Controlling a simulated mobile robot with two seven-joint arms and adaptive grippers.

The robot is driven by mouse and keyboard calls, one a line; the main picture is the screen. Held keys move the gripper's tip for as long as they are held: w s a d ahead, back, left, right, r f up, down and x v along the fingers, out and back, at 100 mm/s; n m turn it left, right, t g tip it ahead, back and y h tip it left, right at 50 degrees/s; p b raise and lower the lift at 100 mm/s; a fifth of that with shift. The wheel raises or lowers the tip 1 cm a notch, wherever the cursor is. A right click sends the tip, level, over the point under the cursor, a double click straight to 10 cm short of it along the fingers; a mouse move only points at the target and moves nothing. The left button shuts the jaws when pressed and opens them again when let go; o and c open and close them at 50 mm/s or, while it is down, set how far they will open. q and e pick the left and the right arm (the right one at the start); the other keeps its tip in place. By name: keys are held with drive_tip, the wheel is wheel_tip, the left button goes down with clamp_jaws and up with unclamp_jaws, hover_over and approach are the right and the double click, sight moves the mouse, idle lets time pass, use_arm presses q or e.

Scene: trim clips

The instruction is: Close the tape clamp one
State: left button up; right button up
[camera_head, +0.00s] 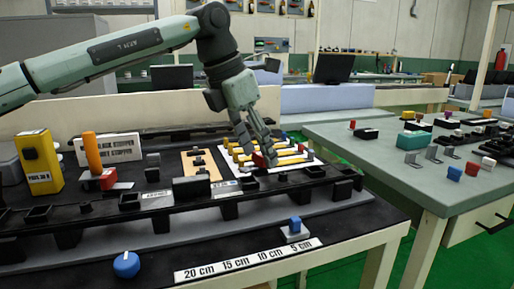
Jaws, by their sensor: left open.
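My left gripper (257,149) comes in from the upper left and points down at the black fixture board. Its fingers are apart, over and around a small red block (259,160) beside the yellow strips (292,161) on a white plate. I cannot tell whether the fingers touch the block. An upright orange lever (92,152) on a red and grey base stands at the left of the board. No label readable here says which part is tape clamp one. My right gripper is out of view.
A yellow box (39,162) stands at the far left. A black block (191,187) and several dark holders line the board. A blue knob (126,264) and a ruler strip (249,259) are at the front. A second table (420,190) with small parts is at right.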

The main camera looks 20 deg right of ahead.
use_arm(q)
drive_tip(key=c, duration=1.2)
drive_tip(key=shift+o, duration=0.2)
